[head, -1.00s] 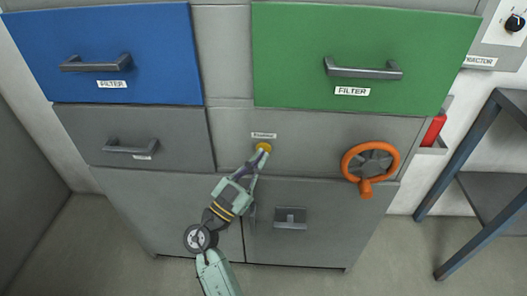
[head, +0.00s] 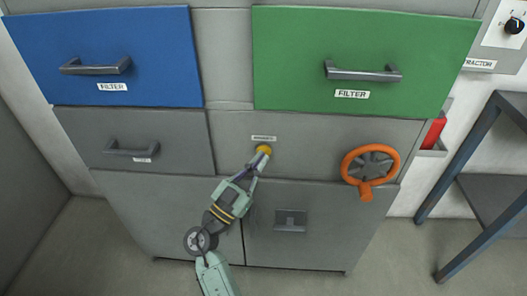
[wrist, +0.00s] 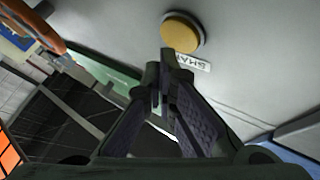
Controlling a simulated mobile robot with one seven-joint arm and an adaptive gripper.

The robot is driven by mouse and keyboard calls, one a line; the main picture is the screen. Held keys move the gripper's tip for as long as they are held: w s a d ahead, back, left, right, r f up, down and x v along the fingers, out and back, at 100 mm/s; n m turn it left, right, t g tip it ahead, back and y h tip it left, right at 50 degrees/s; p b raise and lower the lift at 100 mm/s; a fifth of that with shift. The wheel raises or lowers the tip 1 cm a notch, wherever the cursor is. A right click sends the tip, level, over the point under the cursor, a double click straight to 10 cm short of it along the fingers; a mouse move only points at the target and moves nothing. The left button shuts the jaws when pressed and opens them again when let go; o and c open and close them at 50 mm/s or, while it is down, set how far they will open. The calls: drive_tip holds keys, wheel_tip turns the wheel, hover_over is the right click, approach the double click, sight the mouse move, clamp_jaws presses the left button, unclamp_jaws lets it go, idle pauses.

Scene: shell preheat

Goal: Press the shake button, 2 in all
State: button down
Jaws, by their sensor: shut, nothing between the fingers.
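The shake button is a round yellow button (head: 264,149) on the grey cabinet front. A small white label (head: 263,138) sits just above it. My gripper (head: 260,157) is shut and empty, with its tips at the button's lower edge in the head view. In the wrist view the button (wrist: 182,33) shows beyond the shut fingertips (wrist: 164,55), and the fingers partly cover the label (wrist: 197,63). Whether the tips touch the button I cannot tell.
An orange handwheel (head: 370,165) is to the right of the button. A blue drawer (head: 150,40) and a green drawer (head: 370,35) are above, with protruding handles. A lower handle (head: 291,220) is below right. A dark metal table (head: 490,195) stands at the right.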

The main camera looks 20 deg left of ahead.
drive_tip(key=shift+w+f+b, duration=0.15)
drive_tip(key=shift+w+b, duration=0.05)
drive_tip(key=shift+b, duration=0.4)
drive_tip(key=shift+w+a, duration=0.1)
drive_tip(key=shift+w, duration=0.1)
drive_tip(key=shift+w+a+b, duration=0.1)
drive_tip(key=shift+w+b, duration=0.3)
drive_tip(key=shift+b, duration=0.45)
idle(0.6)
idle(0.3)
drive_tip(key=shift+s+d+b, duration=0.2)
drive_tip(key=shift+s+b, duration=0.4)
drive_tip(key=shift+s, duration=0.2)
drive_tip(key=s+b, duration=0.1)
drive_tip(key=s, duration=0.1)
drive_tip(key=s+d+b, duration=0.1)
drive_tip(key=s, duration=0.2)
drive_tip(key=shift+d+b, duration=0.2)
drive_tip(key=shift+b, duration=0.1)
